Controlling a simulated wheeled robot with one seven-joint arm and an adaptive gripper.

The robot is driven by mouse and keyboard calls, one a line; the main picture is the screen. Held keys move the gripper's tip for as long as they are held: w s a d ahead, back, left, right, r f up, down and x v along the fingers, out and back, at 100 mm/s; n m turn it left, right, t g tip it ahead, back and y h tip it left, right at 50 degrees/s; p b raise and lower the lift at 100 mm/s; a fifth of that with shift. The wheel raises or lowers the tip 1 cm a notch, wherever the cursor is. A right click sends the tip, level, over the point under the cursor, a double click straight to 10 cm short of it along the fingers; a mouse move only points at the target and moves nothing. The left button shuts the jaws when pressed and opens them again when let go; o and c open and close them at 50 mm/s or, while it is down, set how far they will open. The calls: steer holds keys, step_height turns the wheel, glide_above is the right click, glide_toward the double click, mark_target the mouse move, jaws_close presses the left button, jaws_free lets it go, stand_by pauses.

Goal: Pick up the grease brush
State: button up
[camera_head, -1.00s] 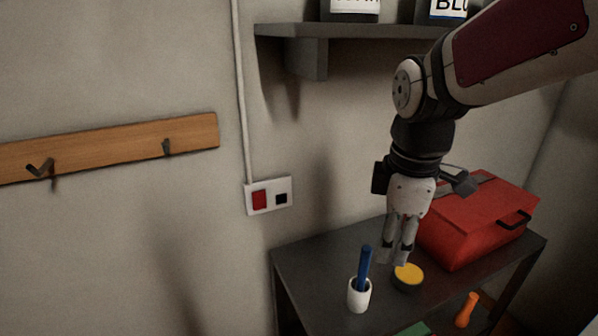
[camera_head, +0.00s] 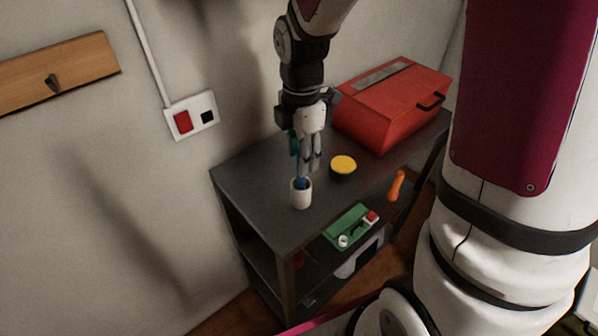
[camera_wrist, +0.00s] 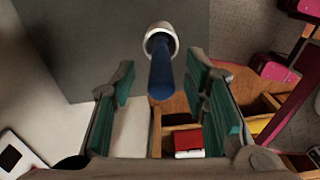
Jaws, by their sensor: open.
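The grease brush appears as a blue handle (camera_head: 301,183) standing in a white cup (camera_head: 301,198) on the dark bench. In the head view my gripper (camera_head: 308,165), pointing down, overlaps the handle's upper part and hides it. In the wrist view my gripper (camera_wrist: 160,88) is open, with green-padded fingers on either side of the picture. The blue handle (camera_wrist: 161,78) shows in the gap between them, pointing toward the camera out of the white cup (camera_wrist: 158,32). I see no finger touching the handle. The brush's lower end is hidden in the cup.
A yellow-topped round tin (camera_head: 343,165) stands right of the cup. A red toolbox (camera_head: 390,100) fills the back right of the bench (camera_head: 255,180). The bench's left part is clear.

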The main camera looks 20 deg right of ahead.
mark_target(301, 188)
steer(key=shift+f+p, duration=0.3)
steer(key=shift+f, duration=2.35)
jaws_close()
